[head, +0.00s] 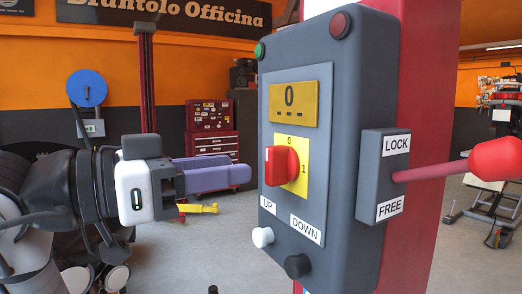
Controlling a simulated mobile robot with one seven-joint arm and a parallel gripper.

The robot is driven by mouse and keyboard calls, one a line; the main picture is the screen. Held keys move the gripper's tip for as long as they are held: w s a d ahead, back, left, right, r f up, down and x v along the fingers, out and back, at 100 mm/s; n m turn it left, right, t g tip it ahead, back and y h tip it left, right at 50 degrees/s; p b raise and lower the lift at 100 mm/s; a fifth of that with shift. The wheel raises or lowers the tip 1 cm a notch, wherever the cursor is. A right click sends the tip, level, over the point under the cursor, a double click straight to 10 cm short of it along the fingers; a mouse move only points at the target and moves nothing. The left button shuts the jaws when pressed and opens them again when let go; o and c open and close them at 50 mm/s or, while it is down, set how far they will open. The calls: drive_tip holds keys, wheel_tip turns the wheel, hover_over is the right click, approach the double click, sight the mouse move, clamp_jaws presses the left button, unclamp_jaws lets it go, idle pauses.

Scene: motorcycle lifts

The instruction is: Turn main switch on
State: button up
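The main switch is a red rotary knob (280,166) on a yellow plate (302,152) in the middle of a grey control box (345,120). The plate is marked 0 at the top and 1 at the right. The knob's grip looks upright, in line with the 0. My gripper (234,176) is to the left of the box, its purple-grey fingers pointing right toward the knob. It appears apart from the knob. The fingers overlap from this side, so their opening is hidden.
The box also bears a yellow panel (294,104) reading 0, a green lamp (260,50), a red lamp (340,25), a white UP button (262,237) and a black DOWN button (297,266). A red-tipped LOCK/FREE lever (480,163) sticks out right. A red tool cabinet (211,145) stands behind.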

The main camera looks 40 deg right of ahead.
sight(267, 163)
drive_tip(key=p+x, duration=0.1)
drive_tip(key=x, duration=0.5)
drive_tip(key=shift+d, duration=0.15)
clamp_jaws()
